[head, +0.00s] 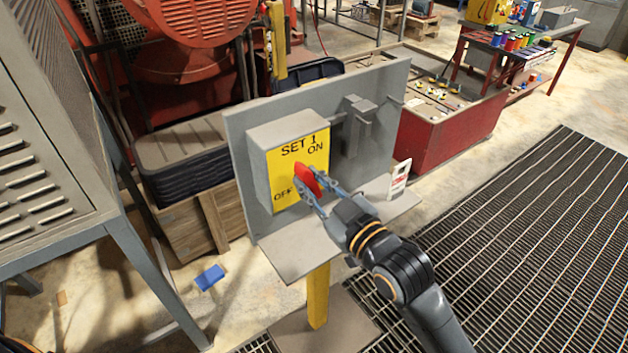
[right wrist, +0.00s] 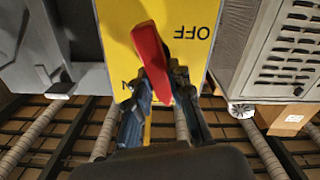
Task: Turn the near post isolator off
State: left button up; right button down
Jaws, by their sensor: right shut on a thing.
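The isolator is a grey box with a yellow face (head: 298,165) marked "SET 1", "ON" at upper right and "OFF" at lower left, on a grey panel on a yellow post (head: 318,295). Its red handle (head: 304,176) lies tilted between the two labels. My right gripper (head: 313,190) is shut on the handle from the front right. In the right wrist view the red handle (right wrist: 150,50) sits between my fingertips (right wrist: 162,84), with "OFF" upside down to its right. The fingers partly hide the "ON" label there. My left gripper is not in view.
A grey shelf (head: 296,251) juts out below the isolator. A grey bracket (head: 357,125) and a small white tag (head: 399,178) are to its right. A louvred grey cabinet (head: 45,150) stands at left. A red bench (head: 445,125) is behind. The floor grating (head: 540,240) at right is clear.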

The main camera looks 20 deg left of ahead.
jog(key=n, duration=0.3)
jog(key=shift+s+a+f+n+p, duration=0.1)
jog(key=shift+s+a+n+p, duration=0.05)
jog(key=shift+n+p, duration=0.25)
jog(key=shift+s+a+f+n+p, duration=0.1)
jog(key=shift+f+n+p, duration=0.2)
jog(key=shift+n, duration=1.4)
jog(key=shift+s+a+f+n+p, duration=0.1)
jog(key=shift+n+p, duration=0.25)
jog(key=shift+n, duration=1.35)
jog(key=shift+s+f+n+p, duration=0.1)
jog(key=shift+f+n+p, duration=0.2)
jog(key=shift+n, duration=1.4)
jog(key=c, duration=1.2)
grip_release()
jog(key=v, duration=1.2)
